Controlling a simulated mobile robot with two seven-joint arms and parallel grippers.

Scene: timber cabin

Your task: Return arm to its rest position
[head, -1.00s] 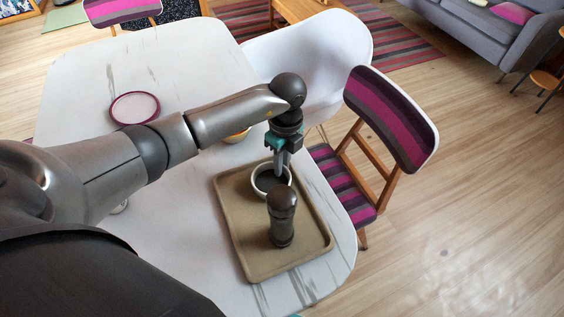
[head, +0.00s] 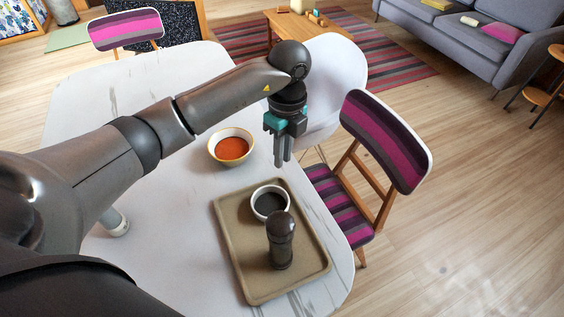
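My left arm reaches in from the left over the white table (head: 85,85). Its gripper (head: 283,161) points down, with its two fingers slightly apart and nothing between them. It hangs above and behind the tan tray (head: 237,262), clear of the small white cup. The white cup (head: 256,211) with dark contents stands upright on the tray. A dark pepper-mill-like object (head: 281,242) stands in front of it, hiding part of its near side. My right gripper is not in view.
A bowl of orange-red contents (head: 231,148) stands on the table behind the tray. A white cylindrical object (head: 116,222) is partly hidden by my arm. A white chair (head: 335,75) and a striped chair (head: 383,140) stand close to the table's right side. Open floor lies further right.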

